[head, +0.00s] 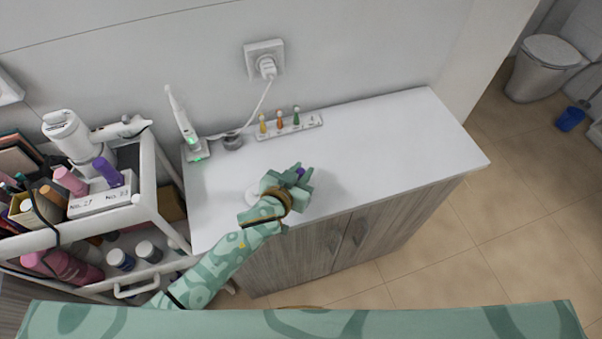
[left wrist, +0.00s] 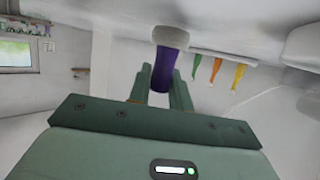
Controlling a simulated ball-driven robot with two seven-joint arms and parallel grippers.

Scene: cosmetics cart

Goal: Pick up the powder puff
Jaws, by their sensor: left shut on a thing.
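The powder puff shows in the left wrist view as a purple handle (left wrist: 163,70) with a pale, wide end (left wrist: 171,37) at or close to the white countertop. My left gripper (left wrist: 160,82) has its fingers on both sides of the purple handle and is shut on it. In the head view my left gripper (head: 303,180) is over the front middle of the countertop (head: 385,140). Only a small purple bit of the powder puff (head: 300,172) shows between its fingers there; the rest is hidden. My right gripper is not in view.
A rack (head: 290,127) with several small coloured items, an electric toothbrush (head: 182,120) and a cable stand along the wall. A loaded cart (head: 145,200) is at left. The counter's right side is clear.

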